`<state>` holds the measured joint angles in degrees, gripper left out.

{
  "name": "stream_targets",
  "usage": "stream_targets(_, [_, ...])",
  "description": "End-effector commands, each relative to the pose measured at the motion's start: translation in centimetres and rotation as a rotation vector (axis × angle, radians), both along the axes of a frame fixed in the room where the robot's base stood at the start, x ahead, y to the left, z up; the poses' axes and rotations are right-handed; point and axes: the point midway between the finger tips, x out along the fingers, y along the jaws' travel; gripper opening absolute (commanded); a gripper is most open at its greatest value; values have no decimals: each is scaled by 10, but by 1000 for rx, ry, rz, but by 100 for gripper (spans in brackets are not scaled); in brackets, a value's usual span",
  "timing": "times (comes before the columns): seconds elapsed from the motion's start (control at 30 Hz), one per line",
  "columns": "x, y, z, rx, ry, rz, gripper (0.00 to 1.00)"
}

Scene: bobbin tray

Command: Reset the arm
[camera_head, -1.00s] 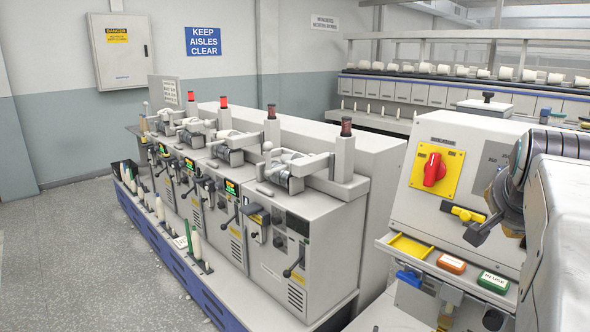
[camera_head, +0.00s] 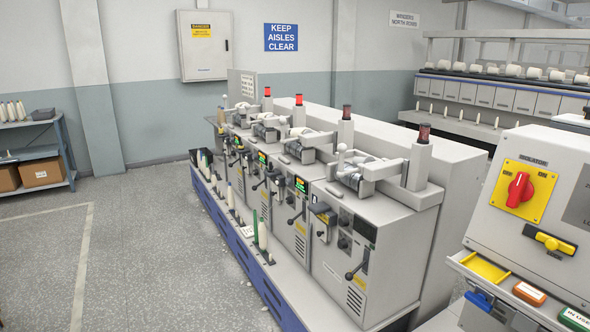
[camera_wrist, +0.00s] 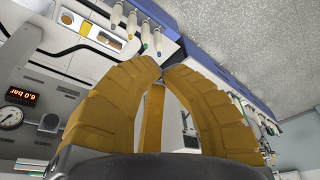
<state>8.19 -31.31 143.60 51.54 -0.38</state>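My gripper (camera_wrist: 161,68) shows only in the wrist view. Its ribbed amber fingers curve inward and their tips come together at the top middle. I see no object between the tips. A narrower amber piece (camera_wrist: 152,118) shows in the gap behind them. My arm and gripper are out of the head view.
In the head view, a row of winding machines (camera_head: 345,240) stands on a blue plinth. A panel with a red isolator switch (camera_head: 520,190) is at the right, above a yellow tray (camera_head: 484,267). Shelving (camera_head: 66,150) stands at left. The floor (camera_head: 150,235) between is clear.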

Motion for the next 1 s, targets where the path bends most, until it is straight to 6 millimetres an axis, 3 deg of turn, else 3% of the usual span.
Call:
stream_targets(0.3, [2,23,8,-2,-22,132,0])
stream_targets(1.0, [2,23,8,-2,-22,132,0])
